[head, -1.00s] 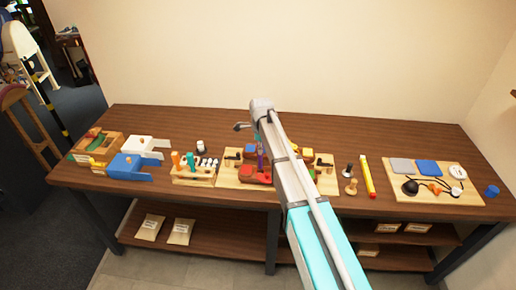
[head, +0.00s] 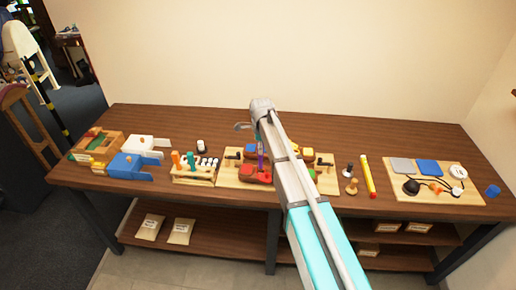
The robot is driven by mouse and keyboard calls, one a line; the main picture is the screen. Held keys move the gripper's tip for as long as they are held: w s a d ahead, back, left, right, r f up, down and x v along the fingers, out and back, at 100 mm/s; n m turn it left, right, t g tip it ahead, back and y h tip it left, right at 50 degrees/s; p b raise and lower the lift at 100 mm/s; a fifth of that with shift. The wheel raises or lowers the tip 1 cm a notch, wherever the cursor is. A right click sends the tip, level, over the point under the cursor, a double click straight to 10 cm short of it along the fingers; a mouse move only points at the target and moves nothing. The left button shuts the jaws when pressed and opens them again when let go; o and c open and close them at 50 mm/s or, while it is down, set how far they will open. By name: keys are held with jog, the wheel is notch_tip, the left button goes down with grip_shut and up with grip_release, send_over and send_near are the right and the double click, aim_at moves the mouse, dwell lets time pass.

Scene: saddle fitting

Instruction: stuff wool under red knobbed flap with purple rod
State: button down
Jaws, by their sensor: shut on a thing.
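The purple rod (head: 261,155) stands roughly upright over a red piece (head: 250,171) on the light wooden board. This red piece looks like the knobbed flap, but its knob is too small to make out. My gripper (head: 259,136) is shut on the purple rod above the board. The rod's lower end is close to the red piece; I cannot tell whether it touches or goes under it. No wool can be made out. My arm hides part of the board's middle.
Blue and yellow pieces (head: 307,153) and black clamps sit on the same board. A wooden rack (head: 194,175) of colored-handled tools stands left, beyond it a blue box (head: 131,167). A yellow marker (head: 367,176) and a board with pads (head: 437,198) lie right. The table's back strip is clear.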

jog(key=shift+f+b, duration=1.5)
jog(key=shift+f, duration=0.05)
dwell(1.7)
